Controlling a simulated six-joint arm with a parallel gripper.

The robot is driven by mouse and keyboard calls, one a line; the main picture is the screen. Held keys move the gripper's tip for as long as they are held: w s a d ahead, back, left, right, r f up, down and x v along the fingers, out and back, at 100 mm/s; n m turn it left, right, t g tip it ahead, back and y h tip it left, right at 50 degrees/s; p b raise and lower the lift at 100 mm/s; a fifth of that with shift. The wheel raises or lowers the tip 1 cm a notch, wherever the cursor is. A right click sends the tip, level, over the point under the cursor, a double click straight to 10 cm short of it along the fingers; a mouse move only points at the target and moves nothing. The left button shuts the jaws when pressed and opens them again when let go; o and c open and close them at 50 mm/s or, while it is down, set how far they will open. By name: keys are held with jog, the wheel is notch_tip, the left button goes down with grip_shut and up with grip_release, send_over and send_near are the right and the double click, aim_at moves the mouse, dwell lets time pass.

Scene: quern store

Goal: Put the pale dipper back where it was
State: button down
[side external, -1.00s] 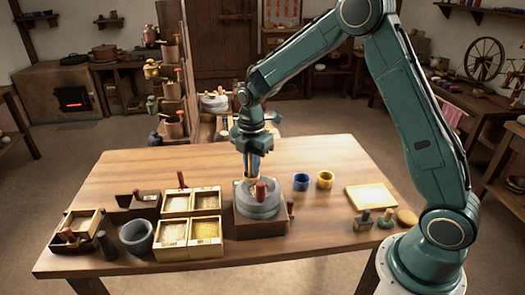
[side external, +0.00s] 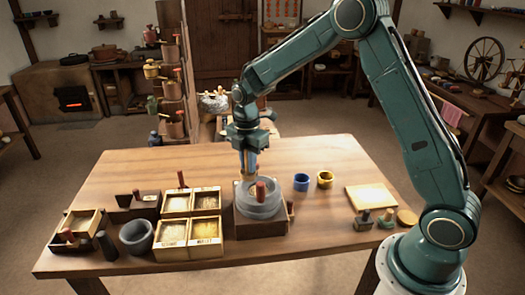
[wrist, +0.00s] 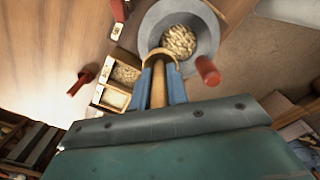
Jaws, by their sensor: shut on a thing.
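The pale dipper (wrist: 158,88) is wooden and tan, and it shows between the two blue fingers of my gripper (wrist: 161,92) in the wrist view. Its curved rim lies at the edge of the grey stone quern (wrist: 146,38), which has pale grain (wrist: 178,40) in its middle. In the side view my gripper (side external: 249,164) points down beside the back left of the quern (side external: 262,211). It is shut on the dipper, whose lower end is hard to make out there.
A red peg (side external: 261,191) stands up on the quern. Grain boxes (side external: 205,230) and a grey mortar (side external: 137,236) stand to its left. A blue cup (side external: 301,182), a yellow cup (side external: 325,179) and a pale board (side external: 371,197) are to its right. The back of the table is clear.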

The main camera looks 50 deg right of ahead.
jog(key=w+r, duration=0.2)
jog(key=w, duration=0.7)
jog(key=w+r, duration=0.2)
jog(key=w, duration=0.8)
jog(key=shift+d, duration=0.1)
dwell(0.4)
notch_tip(320, 180, down, 20)
jog(key=shift+r, duration=0.1)
dwell(1.2)
jog(key=shift+f, duration=0.2)
